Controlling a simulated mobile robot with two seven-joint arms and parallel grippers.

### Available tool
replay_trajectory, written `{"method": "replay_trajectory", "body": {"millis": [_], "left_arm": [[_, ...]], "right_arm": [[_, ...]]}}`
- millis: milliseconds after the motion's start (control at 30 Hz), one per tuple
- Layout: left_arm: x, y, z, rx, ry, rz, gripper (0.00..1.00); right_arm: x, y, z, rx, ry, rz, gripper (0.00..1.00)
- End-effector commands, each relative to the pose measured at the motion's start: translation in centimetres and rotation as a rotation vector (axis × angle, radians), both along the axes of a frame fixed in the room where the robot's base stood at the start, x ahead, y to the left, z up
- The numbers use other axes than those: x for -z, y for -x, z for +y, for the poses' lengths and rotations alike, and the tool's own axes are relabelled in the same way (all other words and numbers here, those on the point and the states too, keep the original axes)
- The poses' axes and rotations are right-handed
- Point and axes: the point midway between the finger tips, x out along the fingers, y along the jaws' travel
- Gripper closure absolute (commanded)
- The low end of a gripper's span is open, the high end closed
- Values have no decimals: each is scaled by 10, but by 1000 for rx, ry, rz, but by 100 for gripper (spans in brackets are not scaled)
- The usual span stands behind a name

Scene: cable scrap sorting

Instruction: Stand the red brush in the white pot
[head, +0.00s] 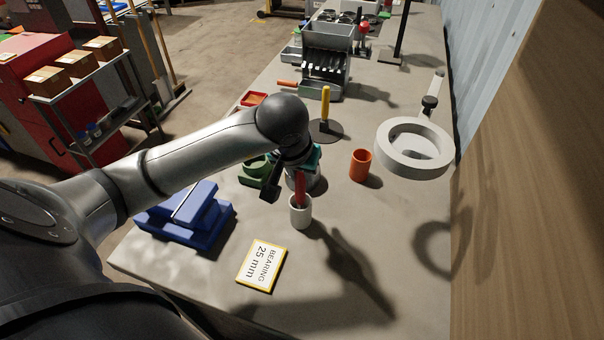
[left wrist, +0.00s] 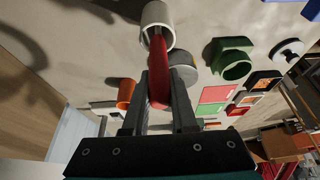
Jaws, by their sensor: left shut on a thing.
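The white pot (head: 300,213) stands on the bench in front of my left arm, and it also shows at the top of the left wrist view (left wrist: 158,22). The red brush (head: 300,188) is upright with its lower end inside the pot's mouth. My left gripper (head: 286,183) is shut on the brush; in the left wrist view the brush (left wrist: 158,75) runs from between the fingers into the pot. Whether the brush touches the pot's bottom is hidden. My right gripper is in neither view.
A green part (head: 254,172) and a blue block (head: 186,217) are to the left. A bearing sign (head: 261,266) lies in front.

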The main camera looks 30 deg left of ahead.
Motion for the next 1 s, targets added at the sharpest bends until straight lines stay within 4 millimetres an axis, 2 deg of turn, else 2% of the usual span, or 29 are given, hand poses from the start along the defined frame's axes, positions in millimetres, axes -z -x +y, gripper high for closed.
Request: {"method": "replay_trajectory", "body": {"millis": [133, 167, 467, 767, 867, 1000], "left_arm": [[0, 0, 0, 0, 0, -1, 100], [0, 0, 0, 0, 0, -1, 74], [0, 0, 0, 0, 0, 0, 40], [-2, 1, 0, 0, 0, -1, 40], [-11, 3, -1, 1, -1, -4, 40], [-35, 12, -2, 2, -4, -6, 40]], "right_arm": [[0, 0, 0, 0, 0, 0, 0], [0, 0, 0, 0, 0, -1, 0], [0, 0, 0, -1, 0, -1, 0], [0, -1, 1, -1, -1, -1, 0], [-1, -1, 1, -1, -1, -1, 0], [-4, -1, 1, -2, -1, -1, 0]]}}
